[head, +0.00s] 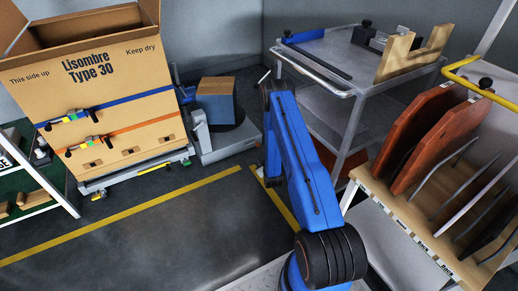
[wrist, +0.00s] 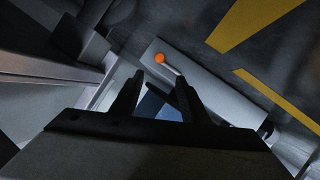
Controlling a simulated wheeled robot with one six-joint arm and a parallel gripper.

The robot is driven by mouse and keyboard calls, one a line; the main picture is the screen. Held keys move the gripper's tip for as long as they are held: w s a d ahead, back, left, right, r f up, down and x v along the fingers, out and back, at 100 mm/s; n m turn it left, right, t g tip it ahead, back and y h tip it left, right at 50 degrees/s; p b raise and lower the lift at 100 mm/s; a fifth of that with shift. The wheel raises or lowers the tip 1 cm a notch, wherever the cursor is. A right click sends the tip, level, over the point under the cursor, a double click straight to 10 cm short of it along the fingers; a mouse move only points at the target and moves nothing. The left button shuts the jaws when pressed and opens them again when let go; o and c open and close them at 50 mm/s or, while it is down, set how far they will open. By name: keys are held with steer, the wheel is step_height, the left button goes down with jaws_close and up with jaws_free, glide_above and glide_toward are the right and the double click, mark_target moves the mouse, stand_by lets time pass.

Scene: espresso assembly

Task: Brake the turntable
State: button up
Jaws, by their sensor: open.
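The turntable (head: 228,124) is a dark round disc on a low grey base (head: 222,146) at the back middle of the head view. A box with a brown top and dark blue side (head: 216,103) stands on it. In the wrist view, an orange ball knob (wrist: 160,58) sits on a short pale rod beside a long grey housing (wrist: 205,82). My gripper (wrist: 157,84) is open, its two dark fingers pointing toward the knob. The knob appears just beyond the fingertips; I cannot tell the exact gap. In the head view my blue arm hides the gripper's fingers.
A large strapped carton (head: 110,90) on a wheeled base stands left of the turntable. A grey metal cart (head: 345,85) stands to the right. A wooden rack (head: 400,210) with reddish boards is at the near right. Yellow-lined floor (head: 150,225) is open in front.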

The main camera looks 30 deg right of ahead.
mark_target(258, 146)
steer(key=x, duration=1.6)
steer(key=shift+w, duration=0.15)
steer(key=shift+c, duration=0.6)
jaws_close()
